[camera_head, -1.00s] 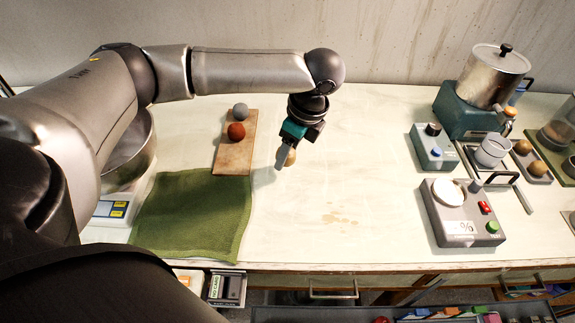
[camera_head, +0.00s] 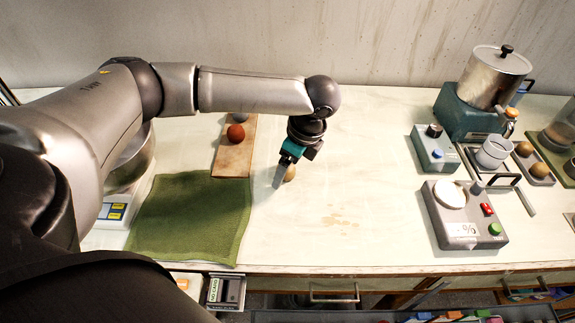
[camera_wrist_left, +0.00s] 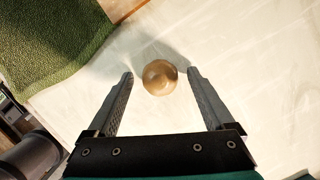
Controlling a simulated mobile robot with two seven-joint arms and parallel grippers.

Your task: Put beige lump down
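The beige lump (camera_head: 290,173) is a small round ball on the pale tabletop, right of the green cloth. In the left wrist view the lump (camera_wrist_left: 160,77) sits between the fingertips, with a gap on both sides. My left gripper (camera_head: 283,175) points down at it and is open; the left wrist view also shows its spread fingers (camera_wrist_left: 160,82). In the head view a finger partly covers the lump's left side. My right gripper is not in view.
A green cloth (camera_head: 190,215) lies to the left. Behind it a wooden board (camera_head: 232,160) holds a red-brown ball (camera_head: 236,132) and a grey ball (camera_head: 240,117). A grey scale-like device (camera_head: 465,228) and a metal pot (camera_head: 494,78) stand at the right. The table's middle is clear.

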